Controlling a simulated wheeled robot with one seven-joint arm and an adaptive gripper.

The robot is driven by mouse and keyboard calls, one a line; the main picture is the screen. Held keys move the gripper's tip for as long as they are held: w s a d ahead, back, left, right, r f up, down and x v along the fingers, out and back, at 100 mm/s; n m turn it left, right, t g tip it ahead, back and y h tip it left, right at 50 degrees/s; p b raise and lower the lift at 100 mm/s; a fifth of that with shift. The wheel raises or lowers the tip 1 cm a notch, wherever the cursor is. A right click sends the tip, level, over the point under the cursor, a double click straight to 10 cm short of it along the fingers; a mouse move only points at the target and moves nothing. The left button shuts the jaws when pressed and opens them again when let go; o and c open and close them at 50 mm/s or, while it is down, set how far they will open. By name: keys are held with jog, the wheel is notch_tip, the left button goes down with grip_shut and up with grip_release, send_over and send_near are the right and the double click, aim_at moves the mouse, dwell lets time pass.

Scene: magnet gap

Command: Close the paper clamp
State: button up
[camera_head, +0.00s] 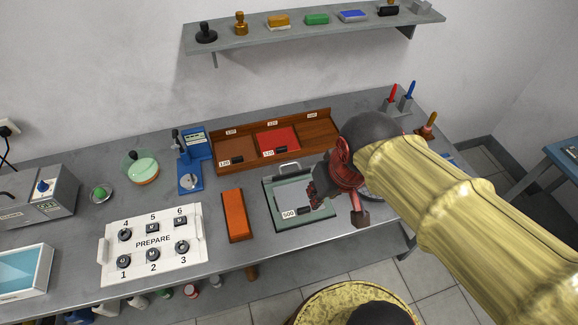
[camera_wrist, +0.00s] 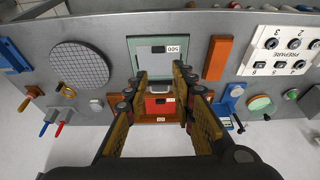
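A grey-green plate (camera_head: 284,213) with a sheet marked 500 lies in the middle of the bench. A metal bar handle (camera_head: 288,168), seemingly the paper clamp's, stands at its far edge; I cannot tell whether the clamp is open. My gripper (camera_head: 323,188) is above the plate's right side and hides part of it. In the wrist view my gripper (camera_wrist: 161,80) is open with nothing between its fingertips. There the plate (camera_wrist: 138,50) lies beyond the fingers, and the handle (camera_wrist: 160,88) shows between them, apparently apart from them.
A wooden tray (camera_head: 323,123) with marked sheets, one red (camera_head: 270,139), stands behind the plate. An orange block (camera_head: 236,214) and a white numbered PREPARE panel (camera_head: 153,253) lie to the left. A blue press-like device (camera_head: 190,177) stands behind the block. A shelf (camera_head: 320,28) hangs above.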

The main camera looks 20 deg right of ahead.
jog(key=w+f+m+g, duration=0.1)
jog(key=w+f+m, duration=0.4)
jog(key=w, duration=0.4)
jog(key=w+f+m+g+p, duration=0.1)
jog(key=w+f+m, duration=0.4)
jog(key=w, duration=0.5)
jog(key=w+f+m+g, duration=0.2)
jog(key=w+f+m, duration=0.3)
jog(key=w+m, duration=0.3)
jog(key=shift+w+d+f+p, duration=0.15)
jog(key=shift+w+f+p, duration=0.05)
jog(key=shift+w, duration=0.4)
jog(key=shift+w+d+f+p, duration=0.15)
jog(key=shift+w+f, duration=0.05)
jog(key=shift+w, duration=0.4)
notch_tip(320, 180, down, 7)
jog(key=shift+f+b, duration=0.1)
jog(key=shift+b, duration=0.5)
jog(key=c, duration=0.3)
grip_shut()
